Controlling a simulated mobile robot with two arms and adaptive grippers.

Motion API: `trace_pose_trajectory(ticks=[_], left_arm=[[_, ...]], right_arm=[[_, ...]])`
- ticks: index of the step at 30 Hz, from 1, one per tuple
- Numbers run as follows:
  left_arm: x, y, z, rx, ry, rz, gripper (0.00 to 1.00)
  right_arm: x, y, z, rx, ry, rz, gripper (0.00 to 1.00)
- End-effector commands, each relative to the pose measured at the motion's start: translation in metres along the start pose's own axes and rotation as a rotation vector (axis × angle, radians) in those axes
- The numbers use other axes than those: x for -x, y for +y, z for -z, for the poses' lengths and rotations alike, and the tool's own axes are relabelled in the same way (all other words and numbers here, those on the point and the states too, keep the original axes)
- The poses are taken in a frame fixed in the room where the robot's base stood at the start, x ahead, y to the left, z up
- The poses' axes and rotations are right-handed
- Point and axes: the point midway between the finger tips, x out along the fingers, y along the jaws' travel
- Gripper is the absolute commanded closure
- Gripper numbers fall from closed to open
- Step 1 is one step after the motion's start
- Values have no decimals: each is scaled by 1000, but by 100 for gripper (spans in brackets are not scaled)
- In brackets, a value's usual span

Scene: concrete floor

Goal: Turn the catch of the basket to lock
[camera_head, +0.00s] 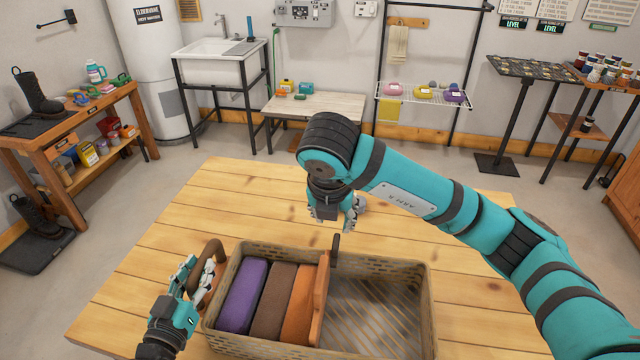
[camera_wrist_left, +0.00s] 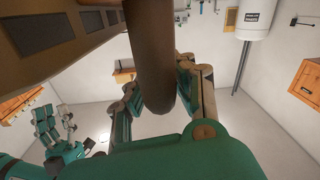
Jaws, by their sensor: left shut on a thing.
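The woven tan basket (camera_head: 385,267) stands on the wooden table. A dark upright catch (camera_head: 335,248) shows at its back rim, at the end of an orange-brown divider (camera_head: 321,300). My left gripper (camera_head: 197,282) is shut on the brown basket handle (camera_head: 212,253) at the left end. The handle (camera_wrist_left: 150,60) also shows between its fingers in the left wrist view. My right gripper (camera_head: 335,218) points down just above and behind the catch, its fingers apart and empty. It appears small in the left wrist view (camera_wrist_left: 52,128). I cannot tell whether it touches the catch.
Purple (camera_head: 243,295), brown (camera_head: 273,300) and orange (camera_head: 300,305) blocks fill the basket's left compartment; the right one is empty. The wooden table (camera_head: 240,195) is clear behind the basket. My right arm crosses above the table's right side.

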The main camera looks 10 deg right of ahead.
Motion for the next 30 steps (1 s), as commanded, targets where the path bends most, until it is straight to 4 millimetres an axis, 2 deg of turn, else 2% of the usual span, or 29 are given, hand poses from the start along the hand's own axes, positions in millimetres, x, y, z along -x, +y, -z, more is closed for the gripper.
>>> trace_pose_trajectory(ticks=[6,7,12,23,26,30], left_arm=[[1,0,-4,1,-10,1,100],[1,0,-4,1,-10,1,74],[1,-1,-5,1,-11,1,52],[1,0,-2,0,-4,1,50],[9,-1,-2,-1,-6,1,50],[32,-1,-3,-1,-9,0,50]], right_arm=[[0,0,0,0,0,0,63],[-1,0,0,0,0,0,63],[-1,0,0,0,0,0,63],[0,0,0,0,0,0,63],[0,0,0,0,0,0,63],[0,0,0,0,0,0,63]])
